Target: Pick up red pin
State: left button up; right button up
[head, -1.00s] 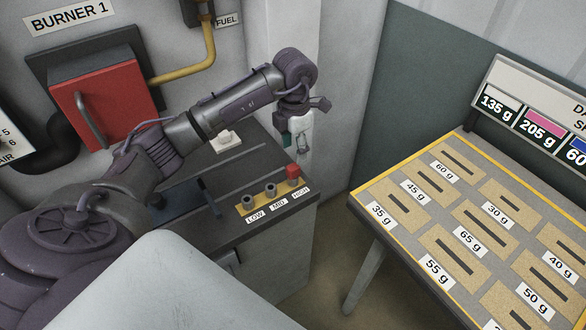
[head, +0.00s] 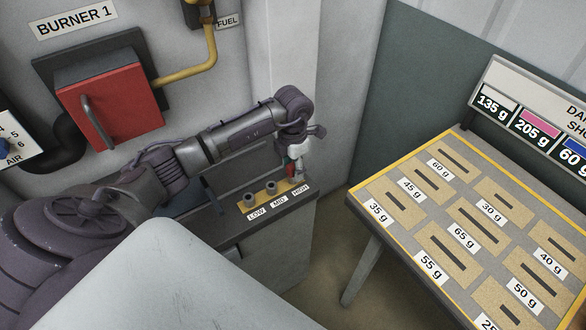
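The red pin (head: 290,171) stands at the HIGH end of a yellow strip (head: 259,199) on the dark counter at the middle of the head view. Only a small part of its red shows, as my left gripper (head: 294,164) covers the rest. My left gripper points down from above, with its fingers at the pin. The fingers are small and overlap the pin, so I cannot tell whether they have closed on it. My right gripper is out of view.
A wall stands close behind my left wrist. A table with weight-labelled slots (head: 381,254) stands at the right. A red burner door (head: 110,104) is at the upper left.

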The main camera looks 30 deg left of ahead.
pick_arm(q)
grip_shut()
jog(key=shift+r, duration=0.15)
